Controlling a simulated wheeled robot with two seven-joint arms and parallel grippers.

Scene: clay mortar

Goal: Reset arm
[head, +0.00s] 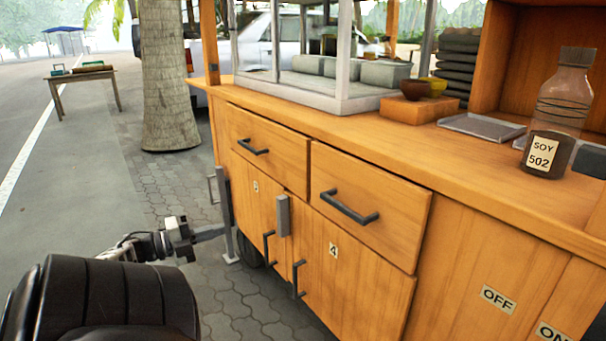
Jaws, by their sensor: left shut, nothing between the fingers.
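My left gripper (221,230) is at the lower left, beside the left end of the wooden cart (365,292). Its fingers are shut with nothing between them. They point right, close to a grey metal post (227,215) at the cart's end; I cannot tell whether they touch it. My right gripper is not in view. A small dark brown clay bowl (414,90) stands on a wooden block (420,107) on the counter, with a yellow bowl (434,84) beside it.
The cart has two shut drawers with dark handles (349,207) and shut cupboard doors below. A soy bottle (558,115), a metal tray (483,126) and a glass case (290,50) stand on top. A palm trunk (168,80) rises behind; the paving at left is open.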

